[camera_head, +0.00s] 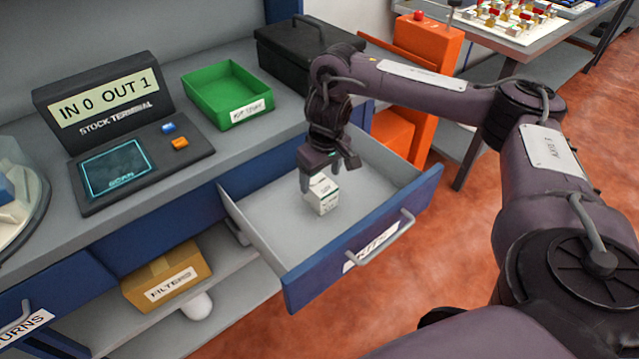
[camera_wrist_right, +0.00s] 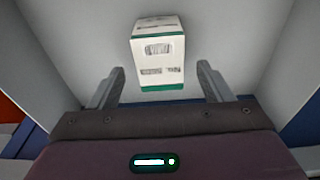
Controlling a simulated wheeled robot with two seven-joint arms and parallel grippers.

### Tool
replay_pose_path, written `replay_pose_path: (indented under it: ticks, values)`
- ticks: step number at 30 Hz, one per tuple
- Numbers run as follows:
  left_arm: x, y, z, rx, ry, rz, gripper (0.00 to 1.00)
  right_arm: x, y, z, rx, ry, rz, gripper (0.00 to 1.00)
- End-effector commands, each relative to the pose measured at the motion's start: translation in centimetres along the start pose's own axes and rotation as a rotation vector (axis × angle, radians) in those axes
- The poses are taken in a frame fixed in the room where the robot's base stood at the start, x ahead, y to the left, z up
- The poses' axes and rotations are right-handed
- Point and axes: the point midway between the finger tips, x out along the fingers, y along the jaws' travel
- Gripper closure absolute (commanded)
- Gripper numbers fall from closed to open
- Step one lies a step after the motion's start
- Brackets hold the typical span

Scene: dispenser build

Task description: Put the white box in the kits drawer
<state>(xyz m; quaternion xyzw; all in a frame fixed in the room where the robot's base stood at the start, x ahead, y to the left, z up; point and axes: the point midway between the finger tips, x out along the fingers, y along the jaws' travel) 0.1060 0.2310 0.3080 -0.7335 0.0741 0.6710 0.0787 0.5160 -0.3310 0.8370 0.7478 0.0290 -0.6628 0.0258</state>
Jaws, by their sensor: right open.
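The white box (camera_head: 323,196), with green edges and dark print, stands upright on the floor of the open kits drawer (camera_head: 268,226). My right gripper (camera_head: 327,177) is over the drawer, just above and beside the box. In the right wrist view the box (camera_wrist_right: 158,52) lies ahead, between the lines of the two open fingers (camera_wrist_right: 160,84), with a gap visible on each side. The drawer is pulled well out, and its blue front carries a partly hidden KITS label behind the handle. My left gripper is not in view.
A stock terminal (camera_head: 110,130) reading IN 0 OUT 1, a green tray (camera_head: 228,92) and a black case (camera_head: 300,45) stand on the counter. A FILTERS carton (camera_head: 168,277) sits on the shelf below. An orange cabinet (camera_head: 425,50) stands beyond the drawer.

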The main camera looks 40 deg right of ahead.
Motion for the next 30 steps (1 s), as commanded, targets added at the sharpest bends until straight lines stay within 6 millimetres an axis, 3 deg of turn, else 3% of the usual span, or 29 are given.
replay_pose_path:
  ticks: [1,3,9,30]
  values:
    - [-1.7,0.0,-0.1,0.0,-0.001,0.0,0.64,-2.2,0.1,-0.2,-0.001,0.004,0.003,0.27]
    - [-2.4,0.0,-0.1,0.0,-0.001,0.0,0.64,-3.5,0.0,-0.2,-0.002,0.004,0.002,0.27]
    - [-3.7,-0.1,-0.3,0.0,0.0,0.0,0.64,-5.8,0.0,-0.1,0.0,0.001,0.001,0.27]
    - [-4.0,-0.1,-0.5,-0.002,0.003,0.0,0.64,-6.3,0.0,-0.1,0.0,0.0,0.001,0.27]
